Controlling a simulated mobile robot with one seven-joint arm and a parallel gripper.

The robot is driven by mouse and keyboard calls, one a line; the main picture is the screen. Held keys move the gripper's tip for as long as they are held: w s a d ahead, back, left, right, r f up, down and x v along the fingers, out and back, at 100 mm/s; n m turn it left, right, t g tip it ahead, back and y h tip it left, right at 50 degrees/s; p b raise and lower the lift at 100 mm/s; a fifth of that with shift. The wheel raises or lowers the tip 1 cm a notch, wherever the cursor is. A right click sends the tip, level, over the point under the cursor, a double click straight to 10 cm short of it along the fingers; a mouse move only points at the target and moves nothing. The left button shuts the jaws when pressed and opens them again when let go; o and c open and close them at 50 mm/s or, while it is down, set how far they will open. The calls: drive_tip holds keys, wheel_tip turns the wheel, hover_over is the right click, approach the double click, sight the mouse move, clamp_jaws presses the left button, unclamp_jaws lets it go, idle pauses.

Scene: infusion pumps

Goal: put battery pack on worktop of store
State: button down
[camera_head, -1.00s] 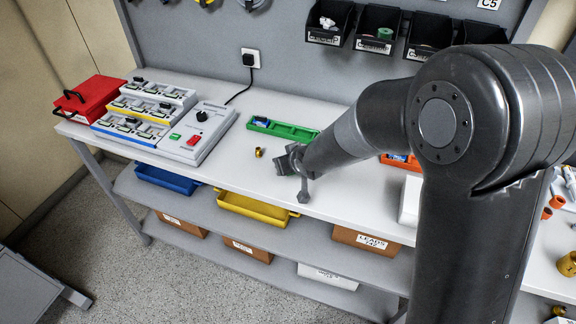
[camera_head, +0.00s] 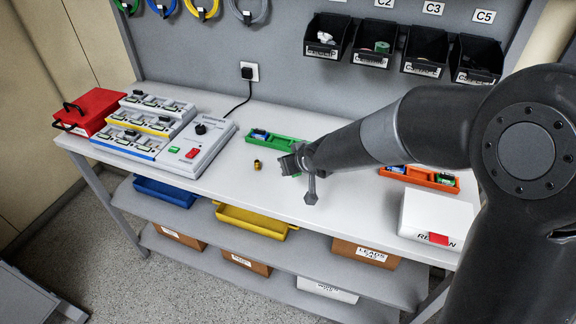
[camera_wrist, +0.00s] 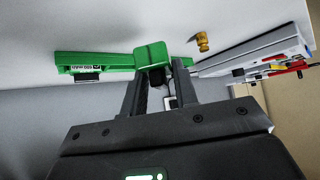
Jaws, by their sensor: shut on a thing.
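A green block, which looks like the battery pack (camera_wrist: 152,55), is between my fingertips in the wrist view. My gripper (camera_wrist: 160,82) is shut on it. In the head view my gripper (camera_head: 291,163) is low over the white worktop (camera_head: 348,200), just in front of the green tray (camera_head: 272,142). Only a sliver of green shows beside the fingers there. I cannot tell whether the pack touches the worktop. The green tray also shows behind the pack in the wrist view (camera_wrist: 95,62).
A small brass fitting (camera_head: 257,165) stands left of my gripper. A grey charger unit (camera_head: 198,143) and a red box (camera_head: 90,111) are further left. An orange tray (camera_head: 420,178) and a white box (camera_head: 436,217) are at right. The worktop's front middle is clear.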

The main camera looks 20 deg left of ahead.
drive_tip(key=d+r, duration=0.6)
drive_tip(key=d, duration=0.3)
drive_tip(key=shift+w+d, duration=0.4)
drive_tip(key=shift+w, duration=0.05)
idle(0.6)
